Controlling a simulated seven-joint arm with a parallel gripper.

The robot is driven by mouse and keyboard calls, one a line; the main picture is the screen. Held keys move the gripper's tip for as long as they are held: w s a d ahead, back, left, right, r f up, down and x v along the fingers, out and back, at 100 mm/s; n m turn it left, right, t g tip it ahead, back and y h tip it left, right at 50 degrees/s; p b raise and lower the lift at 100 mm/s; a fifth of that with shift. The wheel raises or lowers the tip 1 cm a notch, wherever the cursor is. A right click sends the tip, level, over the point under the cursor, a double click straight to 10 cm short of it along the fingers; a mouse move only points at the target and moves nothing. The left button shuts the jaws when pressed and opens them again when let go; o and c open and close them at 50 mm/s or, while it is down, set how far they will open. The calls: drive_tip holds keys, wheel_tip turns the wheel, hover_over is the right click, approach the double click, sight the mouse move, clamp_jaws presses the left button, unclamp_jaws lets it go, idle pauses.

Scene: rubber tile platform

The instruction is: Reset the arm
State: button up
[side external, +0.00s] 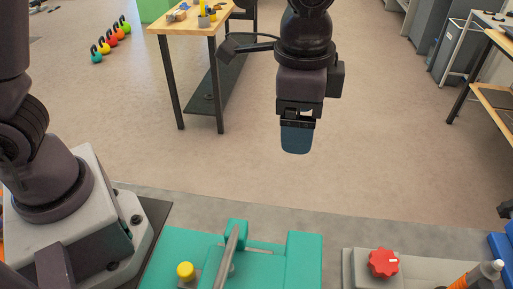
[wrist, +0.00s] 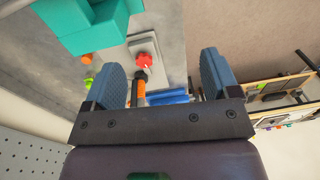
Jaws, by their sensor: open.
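My gripper (side external: 296,138) hangs in the air in the upper middle of the side external view, above and beyond the platform. In the wrist view its two blue-grey fingers (wrist: 166,85) stand wide apart with nothing held between them. In the side view the fingers overlap, so the gap between them is hidden. My gripper touches nothing.
An orange-and-black tool (side external: 473,277) lies at right. A wooden table (side external: 190,25) stands behind on the floor. Air around my gripper is clear.

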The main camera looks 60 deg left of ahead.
drive_tip(key=s+a+r+n+t, duration=0.2)
drive_tip(key=s+a+r+n, duration=0.2)
drive_tip(key=s+a, duration=0.3)
drive_tip(key=s+a+r+n+t, duration=0.2)
drive_tip(key=s+a+n, duration=0.3)
drive_tip(key=a, duration=0.7)
drive_tip(key=s+r, duration=0.1)
drive_tip(key=s, duration=0.1)
drive_tip(key=shift+s+a+r+t, duration=0.25)
drive_tip(key=shift+s+r+t, duration=0.15)
idle(2.2)
